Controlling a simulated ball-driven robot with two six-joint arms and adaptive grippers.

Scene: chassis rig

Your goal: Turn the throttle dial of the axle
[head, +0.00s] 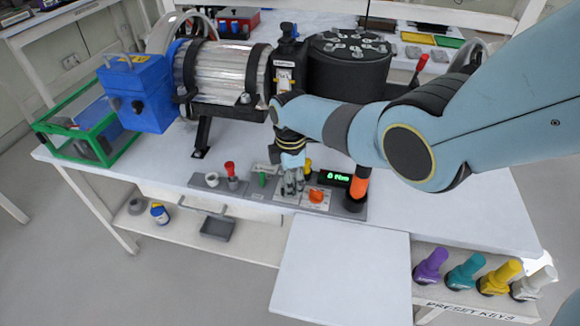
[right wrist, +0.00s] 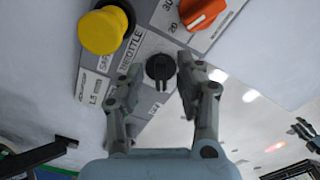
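The throttle dial (right wrist: 160,68) is a small black round knob with a raised bar, on the grey panel beside the printed word THROTTLE. My right gripper (head: 292,186) reaches down to the console from above. In the right wrist view its fingers (right wrist: 152,88) are apart, one on each side of the dial. The right finger looks very close to the dial; I cannot tell if it touches. In the head view the gripper hides the dial. A small grey jointed shape at the right wrist view's right edge may be my left gripper (right wrist: 304,130); its state is unclear.
A yellow knob (right wrist: 103,30) and an orange dial (right wrist: 200,12) sit close to the throttle dial. A red-topped lever (head: 231,170) and a green display (head: 334,178) are on the console (head: 210,183). The white board (head: 340,270) in front is bare.

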